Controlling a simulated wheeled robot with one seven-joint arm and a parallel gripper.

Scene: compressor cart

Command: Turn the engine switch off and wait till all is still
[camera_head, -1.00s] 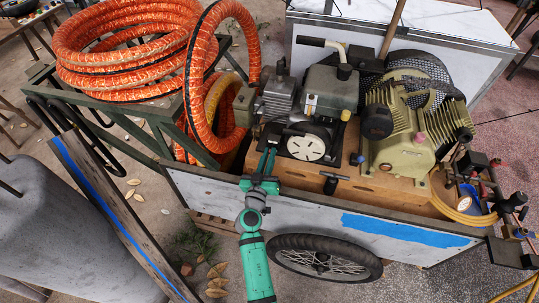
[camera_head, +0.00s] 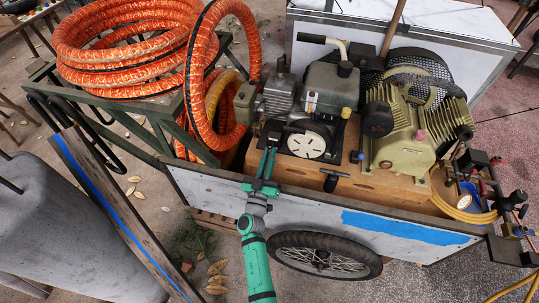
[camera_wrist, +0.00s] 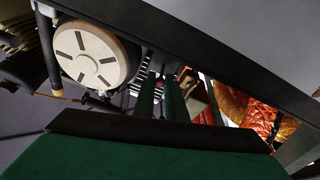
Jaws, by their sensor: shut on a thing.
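The grey engine (camera_head: 318,105) stands on the wooden deck of the cart, with its round pale starter cover (camera_head: 306,145) facing me. My gripper (camera_head: 269,150) reaches in from the front over the cart's side wall. Its two green fingers end against the engine just left of the starter cover. They are shut on a small part there, by its place the engine switch, which the fingers and shadow hide. In the wrist view the fingers (camera_wrist: 165,82) run up beside the starter cover (camera_wrist: 95,55). The switch's position cannot be read.
The olive compressor (camera_head: 405,135) stands right of the engine. A T-handle (camera_head: 331,180) rises close to my gripper's right. The cart's side wall (camera_head: 390,230) passes under my arm. Orange hose coils (camera_head: 120,45) lie left. Valves and a gauge are at the right end.

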